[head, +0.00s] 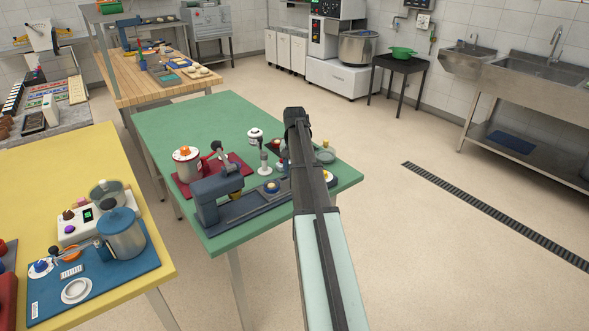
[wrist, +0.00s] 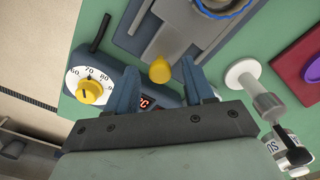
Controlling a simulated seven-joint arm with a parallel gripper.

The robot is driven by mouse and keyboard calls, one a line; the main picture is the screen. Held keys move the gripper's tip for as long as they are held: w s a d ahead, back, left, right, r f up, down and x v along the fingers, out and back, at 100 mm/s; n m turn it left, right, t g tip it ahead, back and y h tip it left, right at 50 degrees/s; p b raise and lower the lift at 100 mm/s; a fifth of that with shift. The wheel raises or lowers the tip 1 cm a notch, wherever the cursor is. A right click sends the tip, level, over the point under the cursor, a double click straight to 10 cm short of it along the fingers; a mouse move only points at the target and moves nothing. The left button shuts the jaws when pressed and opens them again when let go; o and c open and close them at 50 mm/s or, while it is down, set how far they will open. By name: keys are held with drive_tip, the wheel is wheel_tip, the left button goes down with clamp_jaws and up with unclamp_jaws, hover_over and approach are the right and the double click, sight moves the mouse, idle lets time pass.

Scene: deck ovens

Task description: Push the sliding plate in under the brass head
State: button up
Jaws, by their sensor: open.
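A dark blue-grey press (head: 210,195) stands on the green table, with a small brass head (head: 236,195) under its arm. A long grey base runs right from it. The sliding plate (head: 271,187), with a blue ring and a pale piece on it, sits on this base, out to the right of the head. The plate's blue ring also shows at the top of the wrist view (wrist: 228,13). My gripper (wrist: 161,80) is open, its blue fingers either side of a yellow knob (wrist: 160,70). I cannot tell whether they touch it. My arm hides this spot in the head view.
A controller with a white dial (wrist: 88,84) lies close to the left finger. A white-capped plunger-like tool (wrist: 245,78) stands to the right. A red mat with a white pot (head: 186,160) lies behind the press. The yellow table (head: 70,170) is at left.

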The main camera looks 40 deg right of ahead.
drive_tip(key=shift+c, duration=0.4)
clamp_jaws()
